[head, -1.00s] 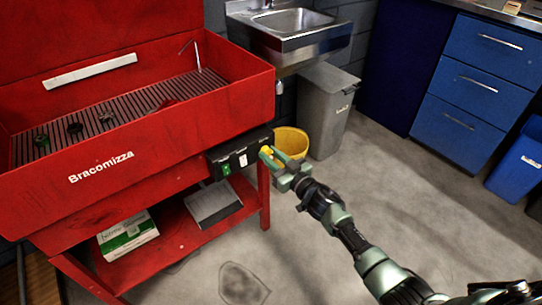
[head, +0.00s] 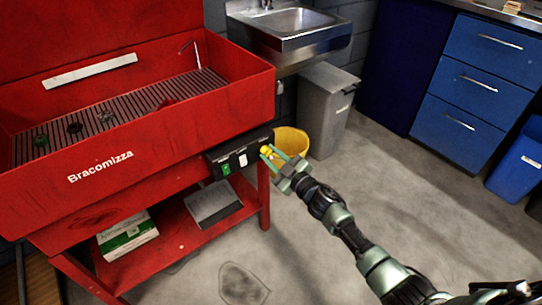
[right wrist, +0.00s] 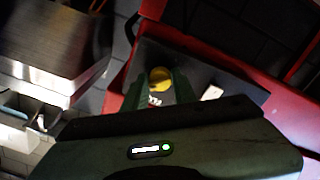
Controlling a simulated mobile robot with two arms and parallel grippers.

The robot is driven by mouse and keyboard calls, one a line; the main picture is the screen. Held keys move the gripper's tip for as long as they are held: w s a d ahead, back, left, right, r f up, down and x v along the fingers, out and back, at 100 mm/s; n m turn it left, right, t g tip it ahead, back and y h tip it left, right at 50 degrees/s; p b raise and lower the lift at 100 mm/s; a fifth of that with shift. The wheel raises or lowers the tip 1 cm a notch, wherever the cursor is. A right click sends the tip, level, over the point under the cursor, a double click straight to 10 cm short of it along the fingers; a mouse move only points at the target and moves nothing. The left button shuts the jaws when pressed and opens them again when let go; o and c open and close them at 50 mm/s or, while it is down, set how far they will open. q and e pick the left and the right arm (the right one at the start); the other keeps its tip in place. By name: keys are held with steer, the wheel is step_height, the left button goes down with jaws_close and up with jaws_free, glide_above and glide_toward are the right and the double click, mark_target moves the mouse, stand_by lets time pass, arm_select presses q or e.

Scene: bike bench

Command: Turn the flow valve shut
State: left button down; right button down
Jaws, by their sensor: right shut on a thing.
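The flow valve is a yellow knob (head: 266,150) at the right end of a black control box (head: 238,158) under the front edge of the red wash basin. My right gripper (head: 273,154) reaches it from the lower right, with its green fingers shut on either side of the knob. In the right wrist view the knob (right wrist: 160,77) shows between the fingertips (right wrist: 160,90), with the dark box face behind it. The fingers hide part of the knob, and I cannot read its angle. My left gripper is not in view.
The box also carries a green switch (head: 226,168). The red basin (head: 150,150) has a shelf below with a white-green carton (head: 127,236). A yellow bucket (head: 291,141) and a grey bin (head: 325,110) stand behind the gripper. The floor (head: 330,230) in front is open.

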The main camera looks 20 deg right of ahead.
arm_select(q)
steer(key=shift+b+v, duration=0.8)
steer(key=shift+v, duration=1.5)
arm_select(e)
steer(key=shift+f+n, duration=0.1)
steer(key=shift+n, duration=4.2)
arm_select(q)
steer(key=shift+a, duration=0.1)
arm_select(e)
steer(key=c, duration=1.1)
jaws_free()
steer(key=shift+c, duration=0.2)
steer(key=shift+d, duration=0.1)
